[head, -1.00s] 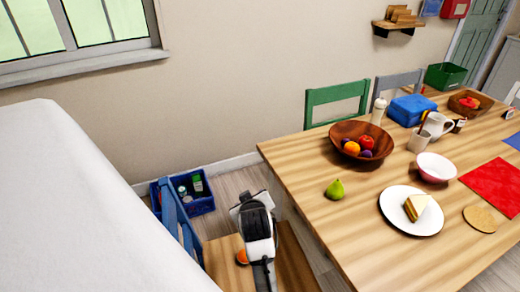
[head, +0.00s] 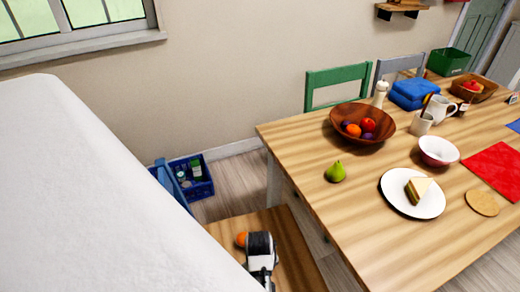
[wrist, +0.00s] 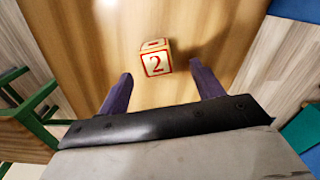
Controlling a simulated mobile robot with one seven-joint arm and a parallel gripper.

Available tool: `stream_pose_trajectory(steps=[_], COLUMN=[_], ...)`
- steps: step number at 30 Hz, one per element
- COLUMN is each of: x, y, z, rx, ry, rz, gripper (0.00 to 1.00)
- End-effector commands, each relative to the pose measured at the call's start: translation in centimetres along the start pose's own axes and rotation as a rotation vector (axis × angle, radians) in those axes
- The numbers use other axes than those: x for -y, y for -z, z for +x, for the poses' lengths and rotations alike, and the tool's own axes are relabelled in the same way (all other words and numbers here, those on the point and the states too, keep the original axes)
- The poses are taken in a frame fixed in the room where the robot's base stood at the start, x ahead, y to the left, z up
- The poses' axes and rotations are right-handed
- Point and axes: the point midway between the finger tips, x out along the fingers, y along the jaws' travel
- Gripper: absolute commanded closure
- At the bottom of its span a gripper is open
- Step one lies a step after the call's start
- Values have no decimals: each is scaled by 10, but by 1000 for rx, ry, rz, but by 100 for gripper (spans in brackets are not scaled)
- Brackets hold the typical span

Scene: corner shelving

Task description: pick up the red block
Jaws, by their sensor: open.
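The block (wrist: 156,63) is a pale cube with red edges and a red "2" on its side. In the wrist view it rests on a brown wooden surface (wrist: 100,30), just beyond my fingertips and roughly centred between them. My gripper (wrist: 160,71) is open, with one purple finger on each side and nothing held. I cannot pick out the block in the head view, where my arm shows low, over a wooden bench-like surface (head: 290,238).
An orange ball-like thing (head: 241,239) is beside my arm on the low surface. The dining table (head: 310,215) stands to the right, bearing a pear (head: 335,172) and dishes. A white surface (head: 80,190) lies left. A blue crate (head: 200,187) is on the floor.

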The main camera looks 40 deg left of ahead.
Motion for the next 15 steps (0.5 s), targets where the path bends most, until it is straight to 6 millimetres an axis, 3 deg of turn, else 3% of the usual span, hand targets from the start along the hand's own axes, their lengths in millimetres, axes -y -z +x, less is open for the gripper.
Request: stream_pose_trajectory(steps=[5,15], x=[-1,-5], y=[0,1], z=[11,56], rx=[0,-1], ry=[0,0], rz=[0,1], gripper=[34,34])
